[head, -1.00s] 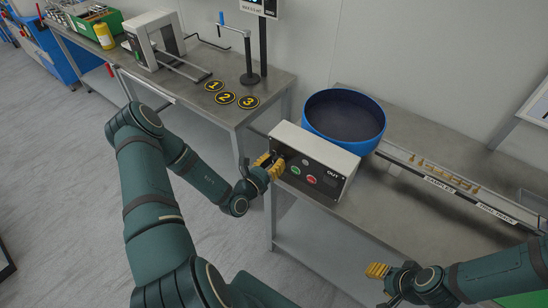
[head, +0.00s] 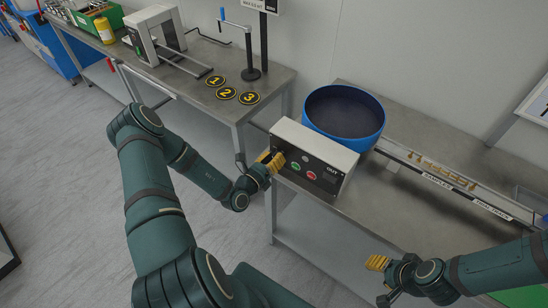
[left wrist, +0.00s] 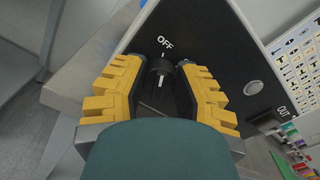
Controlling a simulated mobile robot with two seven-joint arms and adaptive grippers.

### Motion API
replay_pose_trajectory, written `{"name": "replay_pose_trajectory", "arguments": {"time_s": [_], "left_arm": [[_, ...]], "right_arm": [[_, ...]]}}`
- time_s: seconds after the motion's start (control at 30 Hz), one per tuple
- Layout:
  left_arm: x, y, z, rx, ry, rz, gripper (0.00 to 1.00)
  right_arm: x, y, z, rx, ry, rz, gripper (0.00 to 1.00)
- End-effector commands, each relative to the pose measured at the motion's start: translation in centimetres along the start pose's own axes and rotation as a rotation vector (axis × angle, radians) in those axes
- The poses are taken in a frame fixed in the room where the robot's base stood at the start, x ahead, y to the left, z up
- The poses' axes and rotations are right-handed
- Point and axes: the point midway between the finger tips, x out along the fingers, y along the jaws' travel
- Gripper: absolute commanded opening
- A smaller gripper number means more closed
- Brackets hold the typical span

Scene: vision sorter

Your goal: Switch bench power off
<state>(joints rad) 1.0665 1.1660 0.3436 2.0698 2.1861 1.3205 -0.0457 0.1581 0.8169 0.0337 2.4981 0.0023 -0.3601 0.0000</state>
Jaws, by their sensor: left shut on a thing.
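The grey control box (head: 311,157) with a black front panel stands on the right bench. My left gripper (head: 271,161) is at the left end of that panel. In the left wrist view its yellow fingers sit on both sides of a black rotary knob (left wrist: 160,72), shut on it. The word OFF is printed on the panel just above the knob. A pale mark shows on the knob, but its exact setting is hard to tell. In the head view the gripper hides the knob. My right gripper (head: 377,263) is apart from the box at the lower right; its opening is unclear.
A green button (head: 296,166) and a red button (head: 311,175) are on the panel. A blue bowl (head: 373,132) stands behind the box. A track with small brass parts (head: 440,168) runs right. The left bench (head: 200,93) carries a white frame and numbered discs.

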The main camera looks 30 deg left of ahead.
Motion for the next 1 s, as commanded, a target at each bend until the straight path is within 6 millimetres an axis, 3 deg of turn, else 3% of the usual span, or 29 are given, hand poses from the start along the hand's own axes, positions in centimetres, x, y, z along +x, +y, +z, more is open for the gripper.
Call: {"name": "replay_pose_trajectory", "arguments": {"time_s": [0.07, 0.1, 0.17, 0.57, 1.0], "left_arm": [[0.2, -0.1, 0.2, 0.002, -0.007, -0.004, 0.0], [0.2, -0.1, 0.2, 0.002, -0.007, -0.004, 0.45], [0.2, -0.1, 0.2, 0.002, -0.006, -0.003, 0.61], [-0.6, 0.0, 0.1, 0.002, -0.002, 0.0, 0.61], [-8.6, 0.0, 0.1, 0.0, -0.002, 0.001, 0.61]], "right_arm": [[0.0, 0.0, 0.0, 0.0, 0.0, 0.0, 0.47], [0.0, 0.0, 0.0, 0.0, 0.0, 0.0, 0.47], [0.0, 0.0, 0.0, 0.0, 0.0, 0.0, 0.47], [0.0, 0.0, 0.0, 0.0, 0.0, 0.0, 0.47], [0.0, 0.0, 0.0, 0.0, 0.0, 0.0, 0.47]]}}
